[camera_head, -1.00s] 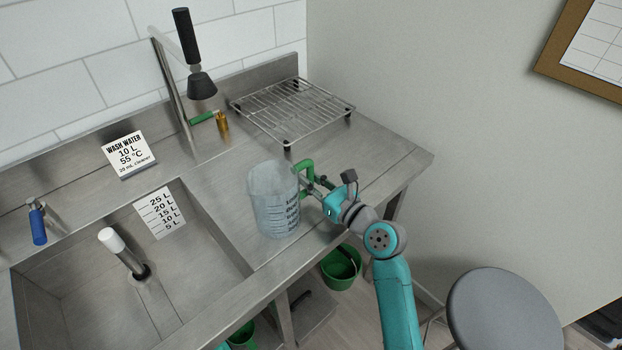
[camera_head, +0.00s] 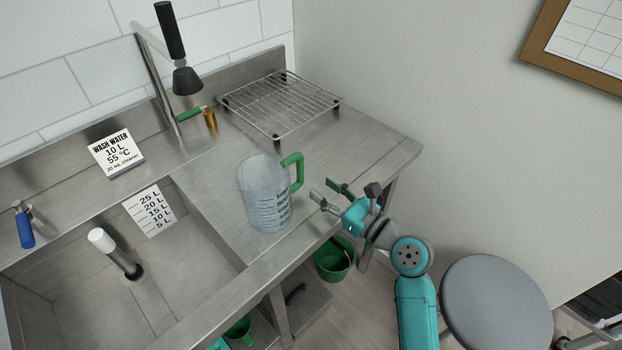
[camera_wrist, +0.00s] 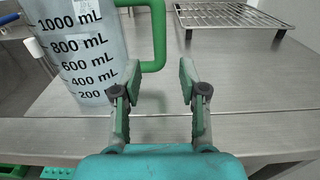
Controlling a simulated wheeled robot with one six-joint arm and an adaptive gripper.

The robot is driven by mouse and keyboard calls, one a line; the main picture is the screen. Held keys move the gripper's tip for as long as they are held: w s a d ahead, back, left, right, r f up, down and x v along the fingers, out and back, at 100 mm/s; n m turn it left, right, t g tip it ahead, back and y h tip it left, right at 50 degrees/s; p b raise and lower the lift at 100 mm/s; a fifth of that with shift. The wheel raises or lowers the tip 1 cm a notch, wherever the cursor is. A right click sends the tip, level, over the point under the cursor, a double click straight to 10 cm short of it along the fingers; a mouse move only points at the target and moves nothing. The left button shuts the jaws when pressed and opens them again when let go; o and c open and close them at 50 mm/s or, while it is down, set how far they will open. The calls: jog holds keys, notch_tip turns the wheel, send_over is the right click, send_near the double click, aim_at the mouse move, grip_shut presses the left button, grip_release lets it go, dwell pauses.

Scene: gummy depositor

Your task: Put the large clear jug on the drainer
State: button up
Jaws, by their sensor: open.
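The large clear jug (camera_head: 262,196) stands upright on the steel counter, right of the sink. Its green handle (camera_head: 294,171) points right, towards my gripper side. The wrist view shows the jug (camera_wrist: 82,50) at the left with its volume marks, and the green handle (camera_wrist: 157,40) just ahead of the fingers. My gripper (camera_head: 322,193) is open and empty, right of the jug and apart from the handle. Its two fingers (camera_wrist: 158,95) also show in the wrist view. The drainer (camera_head: 279,104), a wire rack on short dark feet, stands empty at the back right of the counter.
The sink (camera_head: 110,255) lies left of the jug, with a standpipe (camera_head: 117,253) in it. A tap (camera_head: 160,85) rises behind the sink. A green bucket (camera_head: 334,260) is below the counter's front edge. A grey stool (camera_head: 495,300) stands at the right. Counter between jug and drainer is clear.

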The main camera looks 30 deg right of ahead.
jog(key=shift+v, duration=1.8)
jog(key=shift+s, duration=0.1)
